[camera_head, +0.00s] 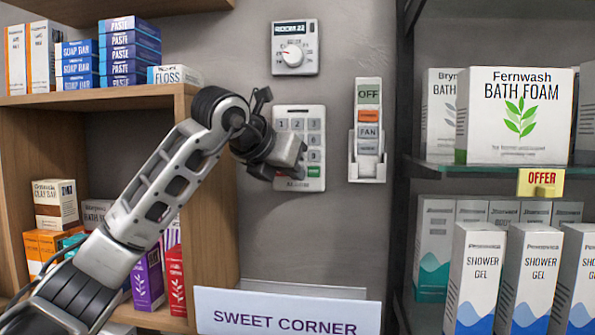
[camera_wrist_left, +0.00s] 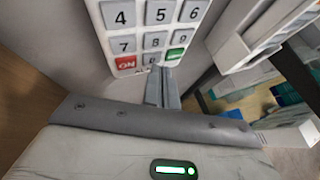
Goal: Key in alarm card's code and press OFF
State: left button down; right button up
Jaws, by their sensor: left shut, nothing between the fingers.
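The alarm keypad (camera_head: 306,132) is a pale panel on the grey wall; my left gripper covers its lower left in the head view. In the left wrist view the keypad (camera_wrist_left: 138,30) shows grey digit keys, a red ON key (camera_wrist_left: 126,62) at bottom left and a green key (camera_wrist_left: 175,54) at bottom right. My left gripper (camera_head: 293,165) is shut and empty. Its fingertips (camera_wrist_left: 162,72) are at the keypad's bottom row, just below the 0 key and left of the green key. Whether they touch cannot be told. I cannot make out an alarm card. My right gripper is out of view.
A remote (camera_head: 368,118) marked OFF and FAN sits in a wall holder right of the keypad. A dial thermostat (camera_head: 294,48) is above. A wooden shelf (camera_head: 190,215) stands left, a glass-shelved rack (camera_head: 437,172) right, and a SWEET CORNER sign (camera_head: 287,313) below.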

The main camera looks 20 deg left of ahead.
pick_arm(q)
jog(key=shift+w+a, duration=0.1)
jog(key=shift+w, duration=0.2)
dwell(0.4)
dwell(0.4)
jog(key=shift+s+d, duration=0.2)
jog(key=shift+s, duration=0.5)
jog(key=s+b, duration=0.1)
jog(key=s, duration=0.1)
jog(key=s+d+b, duration=0.1)
jog(key=s+b, duration=0.1)
jog(key=s, duration=0.1)
jog(key=shift+d, duration=0.15)
jog(key=shift+w, duration=0.1)
dwell(2.2)
